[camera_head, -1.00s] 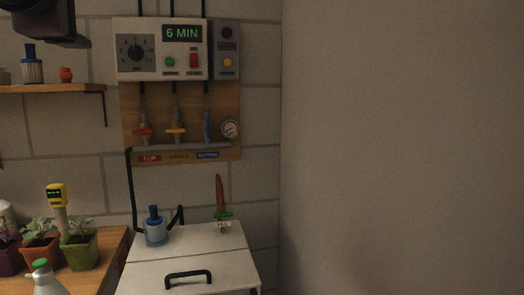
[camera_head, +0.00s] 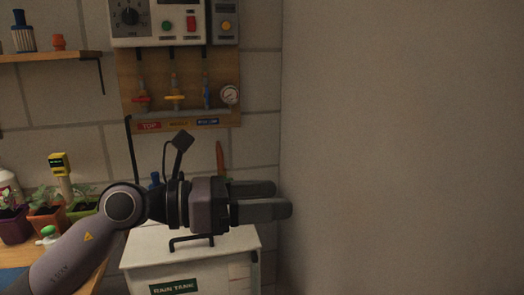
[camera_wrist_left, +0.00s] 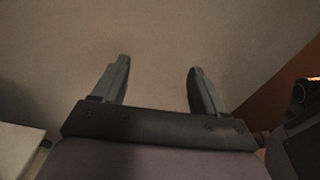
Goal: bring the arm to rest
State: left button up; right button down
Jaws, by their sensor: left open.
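My left gripper (camera_head: 262,199) reaches in from the lower left of the head view and points right, in front of and above the white rain tank (camera_head: 215,262). In the left wrist view its two fingers (camera_wrist_left: 158,85) stand wide apart with nothing between them. Beyond them is a plain bare surface. The forearm and gripper hide most of the blue bottle-like fitting (camera_head: 155,180) and part of the tank lid. My right gripper is in neither view.
The plain wall (camera_head: 400,150) stands right of the fingertips. Potted seedlings (camera_head: 45,221) and a yellow meter (camera_head: 60,164) stand at left. A shelf (camera_head: 50,57) is upper left.

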pick_arm(q)
jog(key=a+f+n+t+y+p, duration=0.15)
jog(key=a+f+n+t, duration=0.35)
jog(key=n, duration=0.6)
jog(key=a+f+n+t+y+b, duration=0.1)
jog(key=a+f+n+t+y, duration=0.2)
jog(key=f+n+t, duration=0.55)
jog(key=a+f+n+t+y+p, duration=0.1)
jog(key=a+f+n+y, duration=0.3)
jog(key=n, duration=1)
jog(key=s+a+f+n+g+y, duration=0.3)
jog(key=s+f+n, duration=0.4)
jog(key=f, duration=0.5)
jog(key=s+a+f+n+g+y, duration=0.3)
jog(key=s+a+f+n+g, duration=0.1)
jog(key=s+f, duration=0.7)
jog(key=a+f+n, duration=0.1)
jog(key=n, duration=0.1)
jog(key=shift+a+f+n+g+p, duration=0.25)
jog(key=shift+f+n+g+p, duration=0.1)
jog(key=shift+p, duration=0.05)
